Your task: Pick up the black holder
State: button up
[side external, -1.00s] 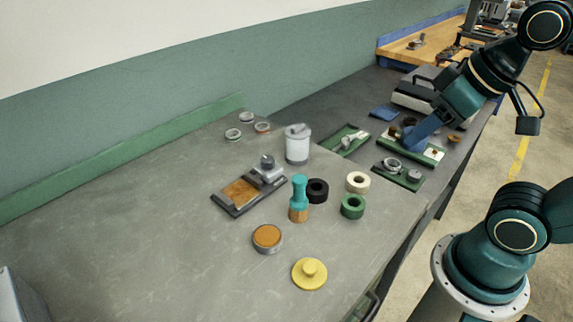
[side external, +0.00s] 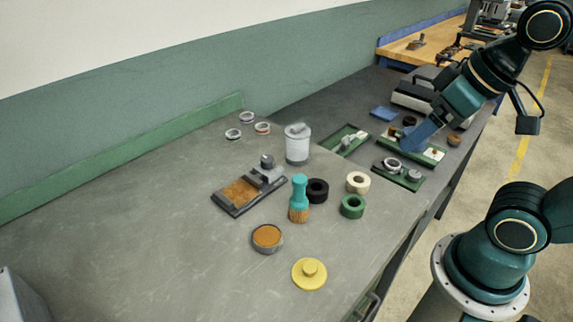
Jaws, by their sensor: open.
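My gripper (side external: 411,142) is the blue end of the arm, pointing down over the green tray with light inserts (side external: 432,155) on the far dark bench. Its fingertips are small and partly hidden, and no object shows between them. A small dark round piece (side external: 409,121) lies just behind the gripper; it may be the black holder, but I cannot tell for sure. A black ring (side external: 317,190) lies on the near grey table, beside the teal-handled brush (side external: 299,198), well away from the gripper.
Near the gripper are a green tray with a ring-shaped part (side external: 388,174), a green tray with tools (side external: 336,142), a blue block (side external: 383,113) and a brown round piece (side external: 454,140). A grey canister (side external: 297,150) stands upright.

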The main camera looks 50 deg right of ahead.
jog(key=w+n, duration=0.1)
jog(key=n, duration=0.1)
jog(key=n+g, duration=0.6)
jog(key=n, duration=1.2)
send_over(316, 187)
notch_tip(316, 187, down, 9)
jog(key=shift+d+r, duration=0.1)
jog(key=shift+r, duration=0.05)
jog(key=shift+f, duration=4.25)
jog(key=shift+f, duration=2.6)
jog(key=shift+c, duration=0.2)
